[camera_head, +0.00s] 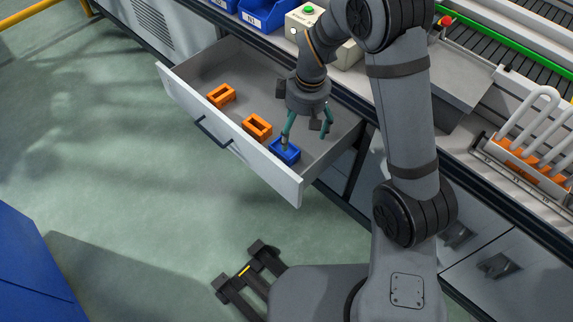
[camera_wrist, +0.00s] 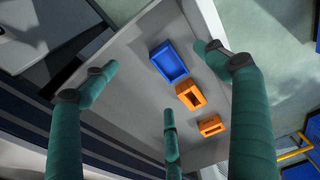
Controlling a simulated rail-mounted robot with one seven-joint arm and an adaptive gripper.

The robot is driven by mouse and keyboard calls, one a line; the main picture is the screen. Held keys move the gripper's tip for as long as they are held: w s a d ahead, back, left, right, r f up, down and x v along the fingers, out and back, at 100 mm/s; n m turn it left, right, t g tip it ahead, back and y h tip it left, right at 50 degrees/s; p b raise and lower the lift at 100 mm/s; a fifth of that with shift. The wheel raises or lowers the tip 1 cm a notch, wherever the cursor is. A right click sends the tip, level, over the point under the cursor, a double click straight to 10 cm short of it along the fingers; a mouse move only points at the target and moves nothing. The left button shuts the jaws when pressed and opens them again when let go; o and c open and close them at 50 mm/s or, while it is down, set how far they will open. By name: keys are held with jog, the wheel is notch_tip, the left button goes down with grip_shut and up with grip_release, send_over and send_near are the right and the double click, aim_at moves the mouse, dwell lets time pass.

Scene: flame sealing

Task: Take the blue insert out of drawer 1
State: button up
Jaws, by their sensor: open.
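The pulled-out drawer (camera_head: 290,188) holds a blue insert (camera_head: 291,155) at its near right end, shaped like a small open rectangular tray. Two orange inserts (camera_head: 257,126) (camera_head: 221,95) lie in a row to its left. My gripper (camera_head: 307,137) is open and empty over the drawer, with one green finger partly covering the blue insert. In the wrist view, the blue insert (camera_wrist: 170,63) lies beyond the spread fingers, on the drawer floor. Whether a fingertip touches it cannot be told.
The drawer's front wall with a dark handle (camera_head: 213,133) and its side walls surround the inserts. Bare drawer floor lies around them. The bench above carries blue bins (camera_head: 262,14), a box with a green button (camera_head: 309,10) and a rack of white tubes (camera_head: 523,160).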

jog(key=w+a+f+m+b, duration=0.1)
jog(key=w+a+f+b, duration=0.1)
jog(key=w+f, duration=0.15)
jog(key=b, duration=0.1)
send_over(289, 151)
notch_tip(289, 151, down, 5)
jog(key=shift+r, duration=0.15)
jog(key=f, duration=0.2)
jog(key=f+b, duration=0.1)
jog(key=w+f, duration=0.1)
jog(key=f, duration=0.1)
jog(key=shift+a+f+b, duration=0.3)
jog(key=shift+c, duration=0.2)
jog(key=c, duration=1.3)
jog(key=shift+c, duration=0.2)
